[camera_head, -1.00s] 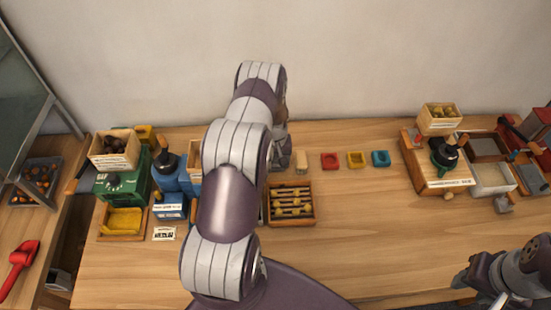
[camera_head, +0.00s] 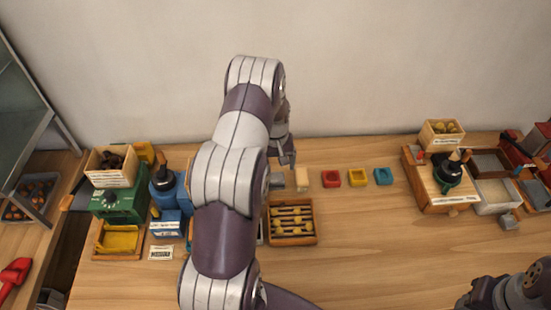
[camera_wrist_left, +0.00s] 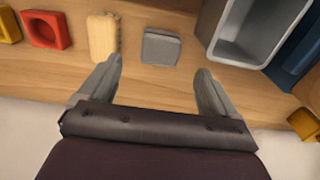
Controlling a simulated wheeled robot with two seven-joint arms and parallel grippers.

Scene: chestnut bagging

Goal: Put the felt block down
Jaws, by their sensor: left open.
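The grey felt block (camera_head: 277,181) lies flat on the bench, left of a cream ribbed block (camera_head: 302,178). In the left wrist view the felt block (camera_wrist_left: 161,47) rests on the wood just beyond the fingertips, with the cream block (camera_wrist_left: 103,37) beside it. My left gripper (camera_wrist_left: 158,72) is open and empty, its fingers spread to either side of the felt block's line. In the head view my left gripper (camera_head: 282,160) is over the back of the bench, partly hidden by my arm. My right gripper (camera_head: 490,292) is at the bottom right; its jaws cannot be made out.
Red (camera_head: 331,179), yellow (camera_head: 357,177) and blue (camera_head: 383,176) square pieces line up to the right. A wooden tray with several rolls (camera_head: 316,222) lies in front. A grey open bin (camera_wrist_left: 250,30) stands close beside the felt block. The bench's middle right is clear.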

